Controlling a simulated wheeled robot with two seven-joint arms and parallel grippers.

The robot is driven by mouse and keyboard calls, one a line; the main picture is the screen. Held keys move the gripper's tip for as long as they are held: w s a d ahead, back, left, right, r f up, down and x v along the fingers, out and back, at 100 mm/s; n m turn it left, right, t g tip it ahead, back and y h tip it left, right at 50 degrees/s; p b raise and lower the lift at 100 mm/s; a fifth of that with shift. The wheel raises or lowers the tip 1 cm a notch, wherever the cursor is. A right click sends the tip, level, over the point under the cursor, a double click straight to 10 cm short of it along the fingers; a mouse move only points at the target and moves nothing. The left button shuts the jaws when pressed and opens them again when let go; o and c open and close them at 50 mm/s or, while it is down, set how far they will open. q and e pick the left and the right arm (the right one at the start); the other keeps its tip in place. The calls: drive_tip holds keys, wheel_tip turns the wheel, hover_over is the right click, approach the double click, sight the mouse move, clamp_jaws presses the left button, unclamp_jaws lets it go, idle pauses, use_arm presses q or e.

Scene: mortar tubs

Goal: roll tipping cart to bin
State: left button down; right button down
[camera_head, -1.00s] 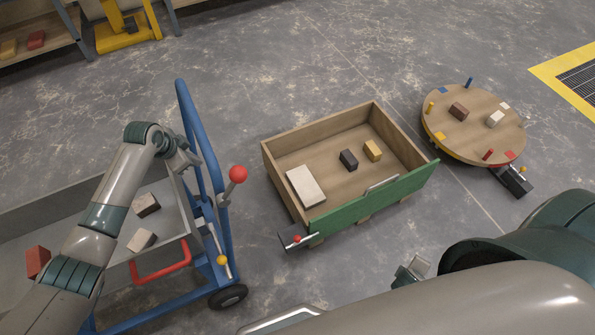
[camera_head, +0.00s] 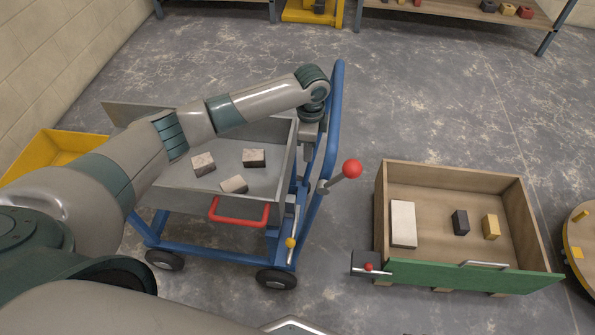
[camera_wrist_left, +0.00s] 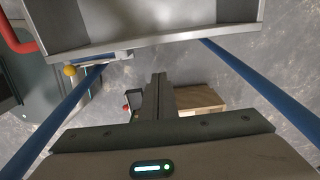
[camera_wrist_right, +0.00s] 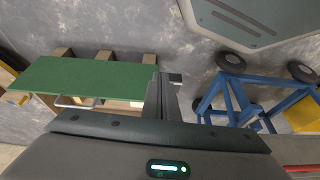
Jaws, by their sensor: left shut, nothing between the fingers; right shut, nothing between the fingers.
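The tipping cart has a blue frame (camera_head: 195,235) on black wheels and a grey tray (camera_head: 225,210) holding several blocks. A red handle (camera_head: 238,222) is on the tray's near side, and a lever with a red ball (camera_head: 351,168) stands beside the blue push bar (camera_head: 333,120). A yellow bin (camera_head: 45,150), partly hidden by my arm, is at the left by the wall. My left gripper (camera_head: 308,155) is shut and empty, pointing down between tray and push bar; its fingers show in the left wrist view (camera_wrist_left: 156,95). My right gripper (camera_wrist_right: 161,92) is shut and empty.
A wooden box with a green front (camera_head: 470,275) stands right of the cart and holds three blocks. A round wooden table (camera_head: 582,245) is at the right edge. Shelves (camera_head: 470,12) and a yellow stand (camera_head: 312,12) line the back. Floor behind the cart is clear.

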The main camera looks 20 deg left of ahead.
use_arm(q)
drive_tip(key=shift+f, duration=0.1)
